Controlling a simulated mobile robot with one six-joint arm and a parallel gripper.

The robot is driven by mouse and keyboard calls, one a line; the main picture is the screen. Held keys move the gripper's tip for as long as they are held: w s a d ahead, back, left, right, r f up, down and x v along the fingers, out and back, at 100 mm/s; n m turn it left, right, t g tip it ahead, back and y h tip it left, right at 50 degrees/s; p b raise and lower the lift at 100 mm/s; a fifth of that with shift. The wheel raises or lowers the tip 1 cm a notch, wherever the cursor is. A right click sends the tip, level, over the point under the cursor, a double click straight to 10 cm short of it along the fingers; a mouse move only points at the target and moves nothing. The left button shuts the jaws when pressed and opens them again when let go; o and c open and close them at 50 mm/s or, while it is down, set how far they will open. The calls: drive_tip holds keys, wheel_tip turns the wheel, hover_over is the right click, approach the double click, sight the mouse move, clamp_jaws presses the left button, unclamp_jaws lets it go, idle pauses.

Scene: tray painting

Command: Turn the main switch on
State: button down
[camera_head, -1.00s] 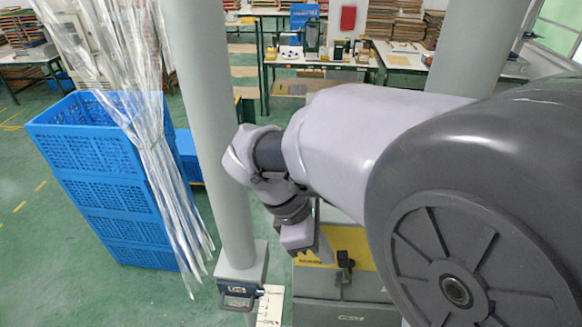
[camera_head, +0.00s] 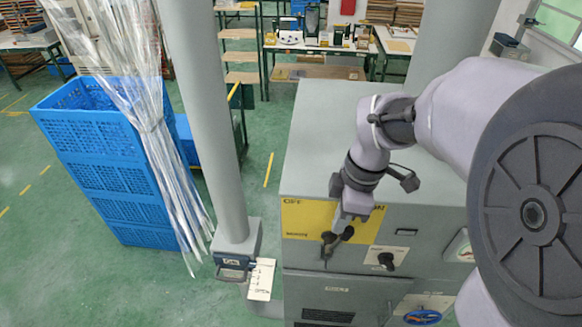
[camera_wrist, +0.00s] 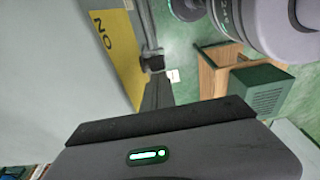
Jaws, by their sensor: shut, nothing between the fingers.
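The main switch (camera_head: 328,241) is a black rotary handle at the lower edge of a yellow plate (camera_head: 300,215) on the front of a grey cabinet. In the wrist view, the black switch (camera_wrist: 152,64) stands out from the cabinet face beside the yellow plate. My gripper (camera_head: 338,230) is shut and empty, pointing down and left at the switch. Its fingers (camera_wrist: 156,98) overlap the switch in the head view and end right by it in the wrist view. I cannot tell whether they touch. The handle's exact angle is partly hidden.
A second black knob (camera_head: 386,260) sits on a light plate to the right. A grey post (camera_head: 205,120) with a small box (camera_head: 236,262) stands left of the cabinet (camera_head: 315,140). Blue crates (camera_head: 105,165) and hanging plastic strips are farther left. Green floor lies between.

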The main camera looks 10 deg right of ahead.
sight(361, 229)
drive_tip(key=d, duration=0.1)
drive_tip(key=s+y, duration=0.1)
drive_tip(key=d+b, duration=0.1)
drive_tip(key=shift+s+d+f+t+y, duration=0.15)
drive_tip(key=shift+d+f+t+y, duration=0.15)
drive_tip(key=shift+t+y, duration=0.1)
drive_tip(key=shift+s+d+f+b, duration=0.25)
drive_tip(key=shift+d+f+b, duration=0.25)
drive_tip(key=shift+d, duration=0.2)
drive_tip(key=shift+f, duration=0.1)
